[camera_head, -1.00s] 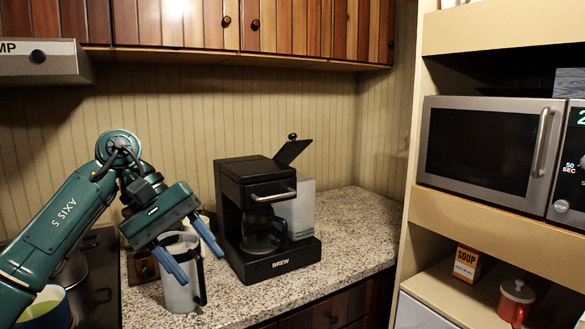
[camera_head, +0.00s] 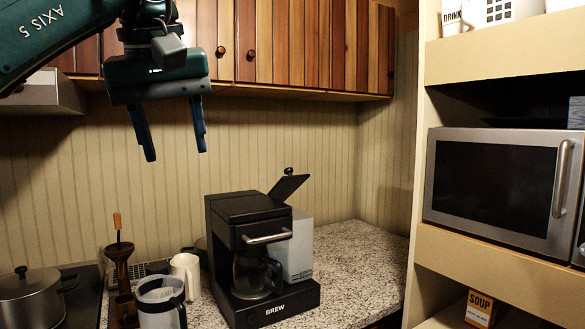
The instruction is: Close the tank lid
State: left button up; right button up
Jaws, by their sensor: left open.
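The coffee maker (camera_head: 232,285) stands on the speckled counter, black with a front handle and a glass carafe in its bay. Its grey water tank (camera_head: 303,252) is at its right side. The tank lid (camera_head: 288,188) is black with a round knob on top; it stands raised and tilted above the tank, so it is open. My left gripper (camera_head: 174,157) is open and empty, fingers pointing down, high up to the left of the coffee maker and in front of the back wall. My right gripper is not in view.
A clear pitcher (camera_head: 158,305) and a cream mug (camera_head: 187,273) stand left of the coffee maker. A pot (camera_head: 30,298) sits on the stove at far left. Wooden cabinets (camera_head: 290,45) hang above. A microwave (camera_head: 495,185) is on the right shelf. Counter right of the tank is clear.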

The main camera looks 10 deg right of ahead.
aim_at(284, 188)
jog(key=i+l, duration=0.35)
jog(key=i, duration=0.2)
jog(key=i+l, duration=0.35)
jog(key=i, duration=0.2)
jog(key=i+l, duration=0.35)
jog(key=i, duration=0.2)
